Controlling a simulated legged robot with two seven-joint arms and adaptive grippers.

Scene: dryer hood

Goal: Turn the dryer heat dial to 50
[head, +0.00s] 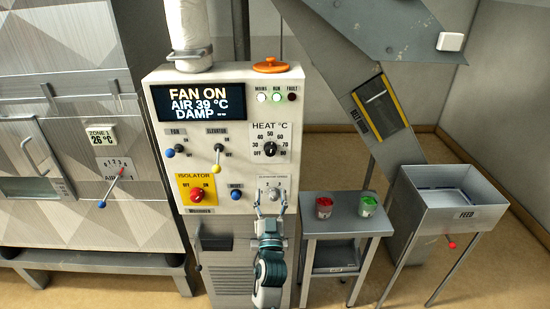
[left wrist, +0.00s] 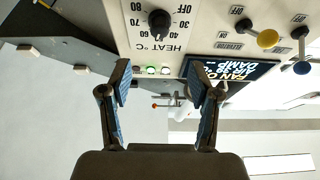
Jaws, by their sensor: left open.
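The heat dial (head: 270,149) is a black knob on a white plate marked HEAT °C, on the right side of the control panel (head: 236,166). In the left wrist view the dial (left wrist: 159,23) shows upside down near the top edge, beyond the fingertips. I cannot tell for certain which number its pointer meets. My left gripper (head: 270,206) is below the dial, in front of the panel's lower edge near the elevator speed knob (head: 273,194). Its two fingers (left wrist: 159,82) are apart with nothing between them, and they do not touch the dial. My right gripper is not in view.
The display (head: 205,101) reads FAN ON, AIR 39 °C, DAMP. Fan and elevator levers, a red isolator knob (head: 197,194) and a blue reset button (head: 236,194) lie left of the dial. A small table (head: 345,223) with two cups and a feed hopper (head: 465,216) stand to the right.

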